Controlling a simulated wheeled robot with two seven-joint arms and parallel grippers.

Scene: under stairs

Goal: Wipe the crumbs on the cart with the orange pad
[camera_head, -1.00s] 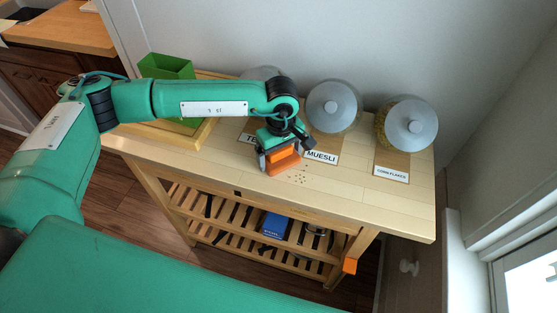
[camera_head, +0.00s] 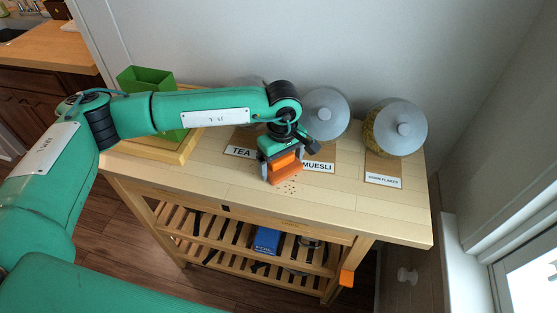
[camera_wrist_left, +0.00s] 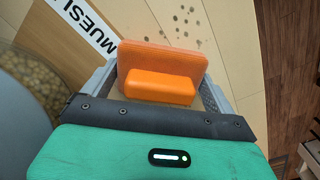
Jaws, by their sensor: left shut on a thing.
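My left gripper (camera_head: 279,167) is shut on the orange pad (camera_head: 285,174), low over the wooden cart (camera_head: 235,184) in the head view. In the left wrist view the pad (camera_wrist_left: 165,62) has a raised block held between the grey fingers. Brown crumbs (camera_head: 290,188) lie on the cart top just in front of the pad. The crumbs also show in the left wrist view (camera_wrist_left: 187,18), just beyond the pad's far edge. I cannot tell whether the pad touches the cart top. My right gripper is not in view.
Jars stand along the cart's back, with MUESLI (camera_head: 327,115) and CORN FLAKES (camera_head: 400,128) labels in front; a TEA label (camera_head: 241,152) lies left. A green box (camera_head: 147,78) stands at the back left. The cart's front right top is clear. A blue box (camera_head: 266,240) is on the shelf below.

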